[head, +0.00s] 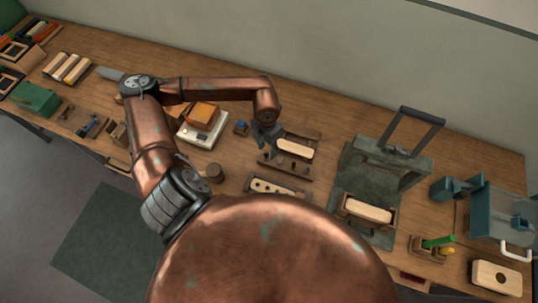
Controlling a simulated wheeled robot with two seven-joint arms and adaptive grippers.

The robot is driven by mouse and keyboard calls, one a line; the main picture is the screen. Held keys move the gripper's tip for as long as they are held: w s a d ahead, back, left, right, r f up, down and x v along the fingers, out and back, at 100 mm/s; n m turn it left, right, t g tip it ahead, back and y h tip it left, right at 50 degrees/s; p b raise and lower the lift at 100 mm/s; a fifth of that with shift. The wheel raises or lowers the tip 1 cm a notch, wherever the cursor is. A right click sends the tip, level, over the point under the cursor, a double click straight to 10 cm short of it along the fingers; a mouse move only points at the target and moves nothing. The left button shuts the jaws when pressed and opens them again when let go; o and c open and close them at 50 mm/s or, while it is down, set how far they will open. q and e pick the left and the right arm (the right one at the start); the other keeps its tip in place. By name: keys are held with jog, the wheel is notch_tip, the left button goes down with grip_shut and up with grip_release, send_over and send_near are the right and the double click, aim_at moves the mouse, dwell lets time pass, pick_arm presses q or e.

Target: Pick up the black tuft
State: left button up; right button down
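My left arm comes in from the left and bends over the bench. My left gripper (268,149) points down at the left edge of a dark wooden rack (306,176). The rack has small dark round spots along its front part, and a pale wooden block (295,149) lies behind them. The gripper is small and dark here, so its finger opening and anything between the fingers cannot be made out. I cannot pick out the black tuft with certainty; it may be among the dark spots or hidden by the gripper. My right gripper is not in view.
A pale block with holes (273,188) lies in front of the rack. A grey-green press frame (413,163) with a tall handle stands to the right. A white scale (187,131) with an orange block is left. A teal machine (490,215) stands far right.

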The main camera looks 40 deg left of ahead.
aim_at(266, 154)
pick_arm(q)
jog(key=f, duration=0.5)
jog(key=a+f, duration=0.1)
jog(key=f, duration=0.1)
jog(key=shift+w+f+p, duration=0.1)
jog(key=shift+f+p, duration=0.2)
jog(key=shift+d, duration=0.1)
jog(key=c, duration=0.8)
